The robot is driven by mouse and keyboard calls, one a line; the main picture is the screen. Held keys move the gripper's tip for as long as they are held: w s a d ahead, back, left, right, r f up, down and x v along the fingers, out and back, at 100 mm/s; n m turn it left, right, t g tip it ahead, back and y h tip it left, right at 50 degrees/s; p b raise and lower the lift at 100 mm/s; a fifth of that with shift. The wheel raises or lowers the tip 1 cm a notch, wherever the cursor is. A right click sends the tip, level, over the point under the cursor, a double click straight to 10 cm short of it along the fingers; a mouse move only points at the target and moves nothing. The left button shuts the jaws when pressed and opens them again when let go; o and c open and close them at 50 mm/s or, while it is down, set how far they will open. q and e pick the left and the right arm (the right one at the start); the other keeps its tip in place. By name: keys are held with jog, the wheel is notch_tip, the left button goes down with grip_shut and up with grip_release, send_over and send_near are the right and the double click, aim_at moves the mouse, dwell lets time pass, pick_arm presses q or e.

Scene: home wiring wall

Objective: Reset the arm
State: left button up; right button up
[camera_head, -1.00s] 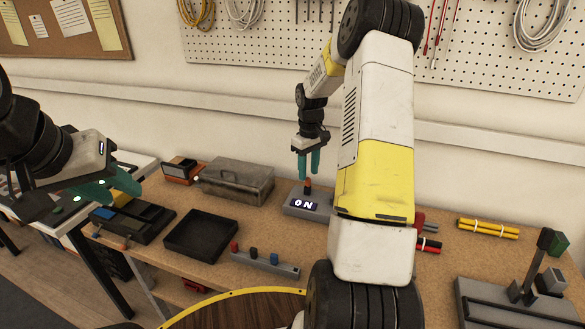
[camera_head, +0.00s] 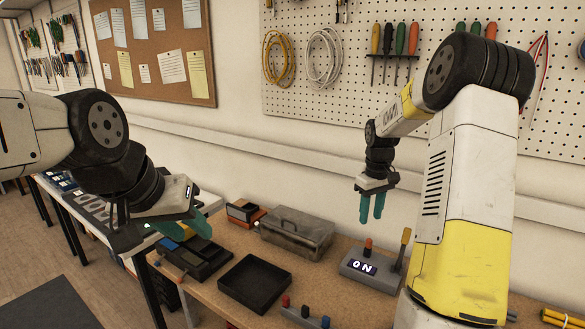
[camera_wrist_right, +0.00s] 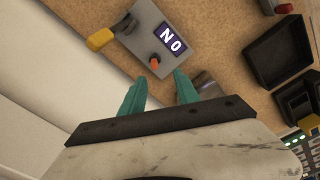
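My right gripper (camera_head: 372,208) hangs in the air above the grey switch box (camera_head: 372,273) and holds nothing. Its teal fingers (camera_wrist_right: 158,92) are apart in the right wrist view. The box has a display reading "ON" (camera_head: 362,267), a red-orange knob (camera_head: 368,246) and a yellow-handled lever (camera_head: 403,245); the knob also shows just past the fingertips in the right wrist view (camera_wrist_right: 154,63).
On the workbench stand a black tray (camera_head: 254,284), a grey metal toolbox (camera_head: 297,233), a black organizer (camera_head: 200,259) and a block with coloured pegs (camera_head: 305,317). A pegboard (camera_head: 350,95) with tools and a corkboard (camera_head: 155,50) are on the wall behind.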

jog(key=s+a+r+m+t, duration=0.1)
jog(key=s+a+r, duration=0.3)
jog(key=s+r, duration=0.15)
jog(key=s+a+r+t, duration=0.2)
jog(key=s+a+r, duration=0.1)
jog(key=s+r, duration=0.3)
jog(key=s+a+r+m+t+y, duration=0.1)
jog(key=s+a+r, duration=0.1)
jog(key=s, duration=0.6)
jog(key=s+a+r+m+t+y, duration=0.1)
jog(key=s+a+r, duration=0.1)
jog(key=s+a, duration=0.3)
jog(key=s, duration=0.2)
jog(key=shift+s+r+m+t, duration=0.25)
jog(key=shift+s+m+t, duration=0.15)
